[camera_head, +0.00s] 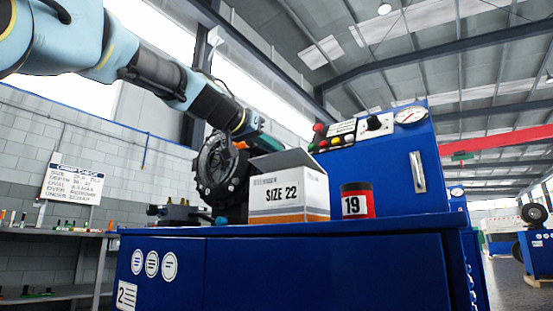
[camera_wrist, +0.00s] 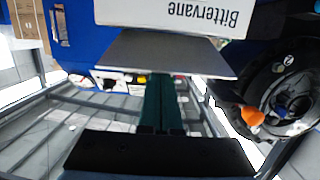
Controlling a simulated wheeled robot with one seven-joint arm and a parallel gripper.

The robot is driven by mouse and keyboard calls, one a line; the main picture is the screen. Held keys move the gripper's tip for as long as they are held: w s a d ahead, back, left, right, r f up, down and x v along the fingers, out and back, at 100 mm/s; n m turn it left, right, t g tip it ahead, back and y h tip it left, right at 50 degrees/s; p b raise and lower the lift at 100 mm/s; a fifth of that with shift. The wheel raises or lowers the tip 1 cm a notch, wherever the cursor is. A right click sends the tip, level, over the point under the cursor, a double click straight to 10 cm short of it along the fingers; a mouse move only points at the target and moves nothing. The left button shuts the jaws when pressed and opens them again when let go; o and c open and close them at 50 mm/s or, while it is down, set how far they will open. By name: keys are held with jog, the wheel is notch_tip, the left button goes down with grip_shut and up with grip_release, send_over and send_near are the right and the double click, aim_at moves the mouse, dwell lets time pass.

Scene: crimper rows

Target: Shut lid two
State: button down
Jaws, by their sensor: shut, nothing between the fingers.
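A white box (camera_head: 290,205) marked "SIZE 22" stands on the blue bench marked 2. Its grey lid flap (camera_head: 283,160) stands raised at a slant, not flat. In the wrist view the box (camera_wrist: 175,12) shows upside down with the word "Bittervane", and the flap (camera_wrist: 165,52) sticks out from it towards my fingers. My gripper (camera_head: 270,138) is at the flap's upper edge, behind the box in the head view. In the wrist view its dark green fingers (camera_wrist: 164,82) are together and empty. Their tips meet the flap's edge; I cannot tell if they touch it.
A black round crimper head (camera_head: 220,172) stands close left of the box. A red and black can (camera_head: 357,201) marked 19 stands right of it. Behind rises a blue control panel (camera_head: 385,155) with knobs and a gauge.

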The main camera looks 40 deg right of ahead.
jog(key=shift+s+a+f+b, duration=0.1)
jog(key=shift+a+f+b, duration=0.15)
jog(key=shift+f+b, duration=0.6)
jog(key=shift+a+f+b, duration=0.2)
jog(key=shift+f+b, duration=0.5)
jog(key=shift+b, duration=0.2)
jog(key=shift+r, duration=0.1)
